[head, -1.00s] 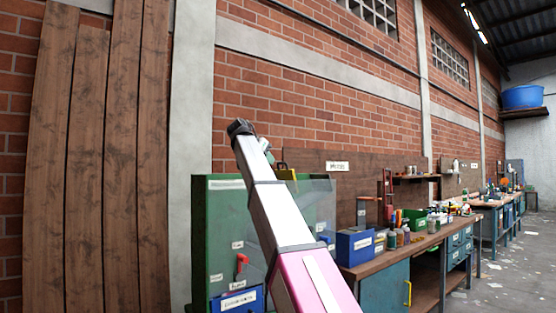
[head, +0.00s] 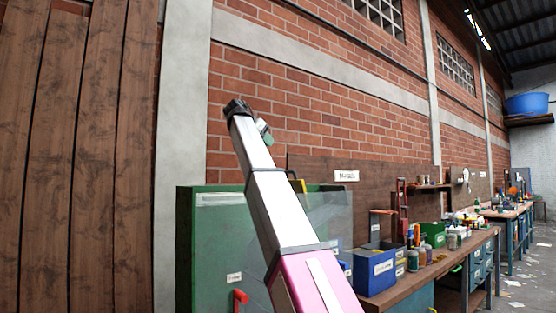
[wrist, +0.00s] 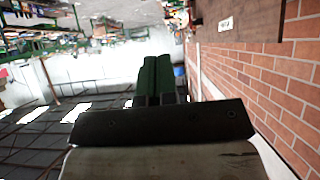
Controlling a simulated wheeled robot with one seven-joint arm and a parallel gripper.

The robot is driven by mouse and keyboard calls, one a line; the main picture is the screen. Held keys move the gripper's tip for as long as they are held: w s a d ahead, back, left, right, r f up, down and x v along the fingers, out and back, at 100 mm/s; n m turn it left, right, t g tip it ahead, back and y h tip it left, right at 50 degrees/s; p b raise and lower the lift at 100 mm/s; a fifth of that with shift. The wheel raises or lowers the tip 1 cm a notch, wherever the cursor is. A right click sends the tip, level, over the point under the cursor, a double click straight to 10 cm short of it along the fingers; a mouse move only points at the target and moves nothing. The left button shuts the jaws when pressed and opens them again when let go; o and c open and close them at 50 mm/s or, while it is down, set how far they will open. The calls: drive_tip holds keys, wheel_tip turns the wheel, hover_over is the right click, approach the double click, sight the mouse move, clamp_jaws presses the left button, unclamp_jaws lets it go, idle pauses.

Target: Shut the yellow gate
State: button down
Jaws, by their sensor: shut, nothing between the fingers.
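My gripper (wrist: 158,64) shows in the wrist view as two dark green fingers pressed together, with nothing between them. It is up in the air and touches nothing that I can see. In the head view my raised arm crosses the middle of the picture. No whole yellow gate can be made out in either view.
A green cabinet (head: 196,250) with a clear panel and a red handle (head: 240,297) stands behind my arm. A workbench (head: 440,262) with a blue bin (head: 375,270), a green bin (head: 434,234) and bottles runs right. Wooden planks (head: 90,150) lean at left.

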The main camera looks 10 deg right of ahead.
drive_tip(key=s+a+f+x, duration=0.1)
drive_tip(key=f+x, duration=0.1)
drive_tip(key=x, duration=1)
drive_tip(key=shift+w+f, duration=0.15)
drive_tip(key=shift+f, duration=0.2)
wheel_tip(320, 180, down, 8)
drive_tip(key=w+d, duration=0.1)
drive_tip(key=d, duration=0.1)
drive_tip(key=shift+f, duration=0.2)
drive_tip(key=shift+d, duration=0.1)
drive_tip(key=shift+w, duration=0.1)
